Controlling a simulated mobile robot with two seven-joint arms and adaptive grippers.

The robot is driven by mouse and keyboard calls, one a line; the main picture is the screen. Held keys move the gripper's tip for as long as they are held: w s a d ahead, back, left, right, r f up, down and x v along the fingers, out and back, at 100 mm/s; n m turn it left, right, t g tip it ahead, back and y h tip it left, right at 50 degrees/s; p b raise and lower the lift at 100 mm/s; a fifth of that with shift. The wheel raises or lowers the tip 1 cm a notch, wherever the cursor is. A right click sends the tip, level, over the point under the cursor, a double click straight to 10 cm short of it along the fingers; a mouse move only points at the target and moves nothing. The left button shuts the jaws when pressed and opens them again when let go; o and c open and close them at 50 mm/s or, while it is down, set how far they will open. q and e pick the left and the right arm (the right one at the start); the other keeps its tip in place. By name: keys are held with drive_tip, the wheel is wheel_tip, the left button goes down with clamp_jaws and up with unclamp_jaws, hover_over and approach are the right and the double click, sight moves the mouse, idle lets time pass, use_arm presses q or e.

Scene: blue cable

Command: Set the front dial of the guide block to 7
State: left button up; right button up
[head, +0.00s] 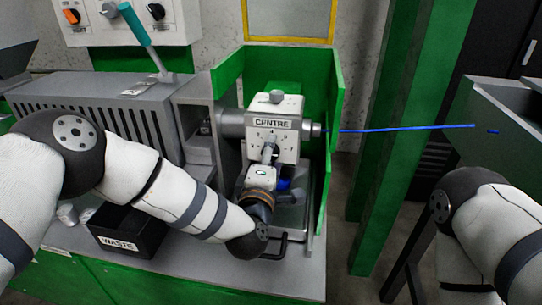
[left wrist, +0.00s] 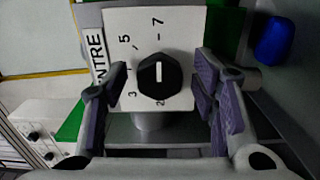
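The white guide block (head: 285,112) labelled CENTRE stands in the green-walled bay of the machine. In the left wrist view its face (left wrist: 182,20) appears turned sideways, with several printed numbers, including 5 and 7. The black front dial (left wrist: 160,75) has a short white mark that lies upright in that picture; I cannot tell which end is the pointer. My left gripper (head: 266,156) is in front of the block's face. In the wrist view the left gripper (left wrist: 155,100) is open, its fingers on both sides of the dial with gaps. My right gripper is out of view.
A blue cable (head: 400,129) runs right from the block to a grey housing (head: 510,115). A black WASTE bin (head: 130,232) stands at the left on the bench. Green walls (head: 337,120) stand close behind and right of the block. A teal-handled lever (head: 134,25) stands at upper left.

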use_arm(q)
drive_tip(key=s+a, duration=0.2)
drive_tip(key=s, duration=1)
drive_tip(key=shift+w, duration=0.1)
